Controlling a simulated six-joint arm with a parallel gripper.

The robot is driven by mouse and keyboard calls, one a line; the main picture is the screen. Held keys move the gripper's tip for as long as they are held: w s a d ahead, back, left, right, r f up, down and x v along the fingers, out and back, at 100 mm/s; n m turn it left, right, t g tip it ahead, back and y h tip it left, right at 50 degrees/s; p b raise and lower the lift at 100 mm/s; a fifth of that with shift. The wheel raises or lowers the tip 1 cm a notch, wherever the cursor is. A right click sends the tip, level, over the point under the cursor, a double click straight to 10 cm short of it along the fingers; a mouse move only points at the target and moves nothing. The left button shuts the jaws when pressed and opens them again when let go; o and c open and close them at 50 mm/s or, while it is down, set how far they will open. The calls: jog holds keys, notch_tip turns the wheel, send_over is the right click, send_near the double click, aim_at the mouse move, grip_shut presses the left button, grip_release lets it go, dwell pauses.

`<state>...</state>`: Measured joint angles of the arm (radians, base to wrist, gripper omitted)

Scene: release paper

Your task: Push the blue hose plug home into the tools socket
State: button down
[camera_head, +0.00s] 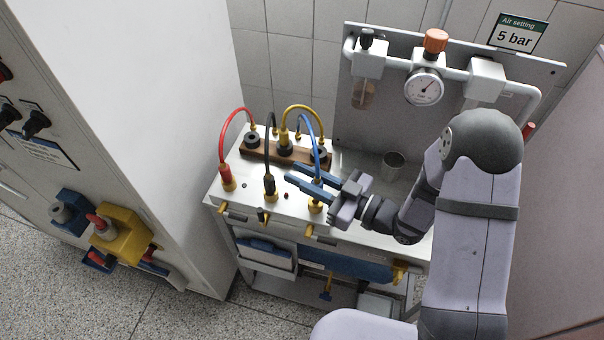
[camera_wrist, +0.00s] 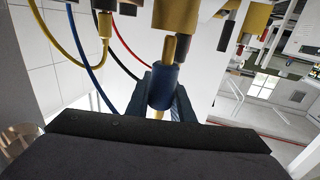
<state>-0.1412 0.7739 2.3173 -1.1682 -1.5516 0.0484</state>
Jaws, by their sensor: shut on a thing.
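The blue hose plug (camera_wrist: 162,88) is a blue sleeve with a brass stem. My gripper (camera_wrist: 160,98) is shut around the blue sleeve in the wrist view. The stem points at a large brass socket (camera_wrist: 176,12) and overlaps its mouth; I cannot tell how deep it sits. In the head view my gripper (camera_head: 315,188) has blue fingers and is just above a brass socket (camera_head: 315,207) at the bench's front right. The blue hose (camera_head: 307,124) arches from the wooden rack to the plug, which the fingers mostly hide. No socket label is readable.
A red-hosed plug (camera_head: 228,180) and a black-hosed plug (camera_head: 269,184) stand in sockets to the left. A wooden rack (camera_head: 262,155) lies behind, with a yellow hose (camera_head: 303,107) arching over it. A metal cup (camera_head: 393,166) and gauge panel (camera_head: 425,87) stand behind my gripper.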

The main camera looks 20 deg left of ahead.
jog(key=shift+f+b, duration=1.1)
jog(key=shift+f, duration=0.25)
jog(key=c, duration=1.5)
grip_release()
jog(key=shift+o, duration=0.2)
jog(key=shift+d, duration=0.1)
jog(key=shift+b+v, duration=0.75)
jog(key=shift+v, duration=2.85)
jog(key=shift+r, duration=0.1)
